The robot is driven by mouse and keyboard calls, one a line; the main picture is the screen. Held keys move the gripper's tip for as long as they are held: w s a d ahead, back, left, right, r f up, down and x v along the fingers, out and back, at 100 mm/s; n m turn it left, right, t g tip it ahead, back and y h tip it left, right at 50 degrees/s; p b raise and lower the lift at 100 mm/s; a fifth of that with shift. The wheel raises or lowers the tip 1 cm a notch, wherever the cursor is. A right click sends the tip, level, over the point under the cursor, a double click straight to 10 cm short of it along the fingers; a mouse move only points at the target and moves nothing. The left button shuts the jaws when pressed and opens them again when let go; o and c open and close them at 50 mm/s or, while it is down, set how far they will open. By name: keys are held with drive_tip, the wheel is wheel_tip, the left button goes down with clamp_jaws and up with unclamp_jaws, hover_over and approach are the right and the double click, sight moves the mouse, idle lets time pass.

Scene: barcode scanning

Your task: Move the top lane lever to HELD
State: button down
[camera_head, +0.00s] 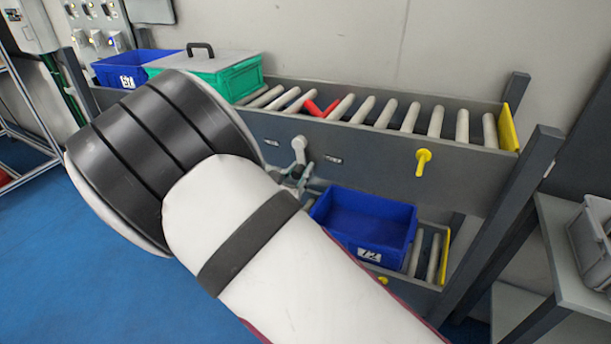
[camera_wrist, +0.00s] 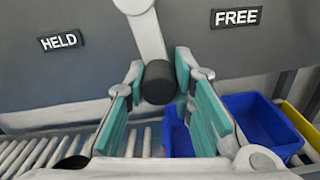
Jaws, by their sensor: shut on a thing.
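The top lane lever (camera_wrist: 147,32) is a pale arm with a dark knob (camera_wrist: 158,83) at its lower end, hanging down and leaning slightly right in the wrist view. It sits between the HELD label (camera_wrist: 60,41) on the left and the FREE label (camera_wrist: 236,17) on the right. My gripper (camera_wrist: 160,70) has its teal-padded fingers on both sides of the knob and is shut on it. In the head view the lever (camera_head: 299,146) shows on the upper lane's grey side panel, and my arm partly hides my gripper (camera_head: 296,182).
A green lidded crate (camera_head: 222,78) and a blue bin (camera_head: 105,72) stand on the upper lane's left. A red piece (camera_head: 320,108) lies among its rollers. A yellow handle (camera_head: 423,160) sits to the right. A blue bin (camera_head: 330,205) stands on the lower lane.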

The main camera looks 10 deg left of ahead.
drive_tip(key=a+m+b, duration=0.1)
drive_tip(key=m+b, duration=0.1)
drive_tip(key=m, duration=0.1)
drive_tip(key=w+a+m+b, duration=0.1)
drive_tip(key=m+b, duration=0.1)
drive_tip(key=a+m+b, duration=0.2)
drive_tip(key=m, duration=0.1)
drive_tip(key=shift+w+a+r+m, duration=0.1)
drive_tip(key=shift+w+r+m, duration=0.2)
drive_tip(key=shift+r, duration=0.05)
drive_tip(key=shift+w+a+r+m+b, duration=0.1)
drive_tip(key=shift+a+r+m+b, duration=0.25)
drive_tip(key=shift+m+b, duration=0.5)
drive_tip(key=shift+r, duration=0.1)
drive_tip(key=c, duration=1.4)
unclamp_jaws()
drive_tip(key=shift+a, duration=0.1)
approach(287, 154)
drive_tip(key=v, duration=0.5)
drive_tip(key=shift+s+a, duration=0.15)
drive_tip(key=shift+s, duration=0.1)
